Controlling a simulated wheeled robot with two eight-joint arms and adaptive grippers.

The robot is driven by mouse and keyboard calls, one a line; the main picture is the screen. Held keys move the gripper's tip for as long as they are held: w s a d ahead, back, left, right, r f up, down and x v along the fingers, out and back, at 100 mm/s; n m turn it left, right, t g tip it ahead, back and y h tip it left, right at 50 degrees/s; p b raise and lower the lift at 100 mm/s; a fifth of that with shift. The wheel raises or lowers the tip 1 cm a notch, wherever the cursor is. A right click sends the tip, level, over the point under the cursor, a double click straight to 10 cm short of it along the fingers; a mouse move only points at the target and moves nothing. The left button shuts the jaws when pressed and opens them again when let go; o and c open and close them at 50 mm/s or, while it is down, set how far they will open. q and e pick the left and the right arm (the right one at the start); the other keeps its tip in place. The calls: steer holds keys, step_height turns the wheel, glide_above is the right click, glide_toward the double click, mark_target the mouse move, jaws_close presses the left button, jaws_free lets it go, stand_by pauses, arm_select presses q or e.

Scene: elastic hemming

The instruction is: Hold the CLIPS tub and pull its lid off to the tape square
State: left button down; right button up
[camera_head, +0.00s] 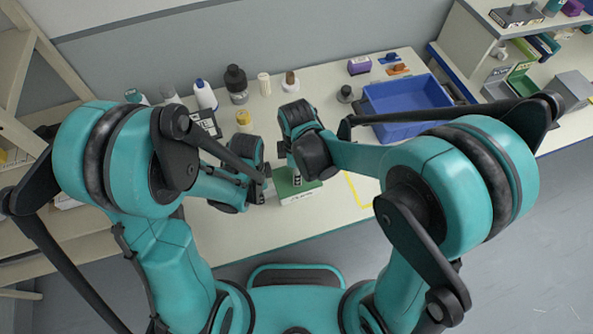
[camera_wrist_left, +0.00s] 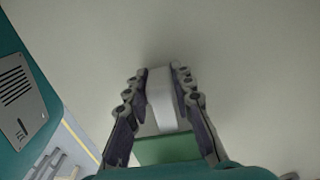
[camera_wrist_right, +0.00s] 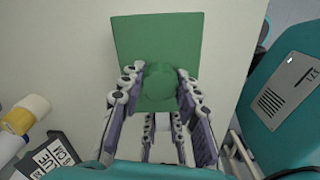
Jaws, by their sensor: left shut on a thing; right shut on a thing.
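The CLIPS tub (camera_head: 299,199) stands on the table in front of me; its label is too small to read. Its green lid (camera_wrist_right: 190,35) is on top, square with a round knob (camera_wrist_right: 158,88). My right gripper (camera_wrist_right: 160,75) is above the lid, shut on the knob. My left gripper (camera_wrist_left: 160,72) is at the tub's left side, shut on a white part of the tub (camera_wrist_left: 160,98). The yellow tape square (camera_head: 353,188) is to the right of the tub, partly hidden by my right arm.
A blue tray (camera_head: 408,92) stands at the back right. Several bottles, including a dark one (camera_head: 236,80) and a white one (camera_head: 205,95), stand along the back. A small yellow-topped container (camera_head: 244,118) is behind the tub. The front table strip is clear.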

jaws_close()
steer(key=shift+r, duration=0.15)
steer(key=shift+r, duration=1.1)
steer(key=shift+r, duration=2)
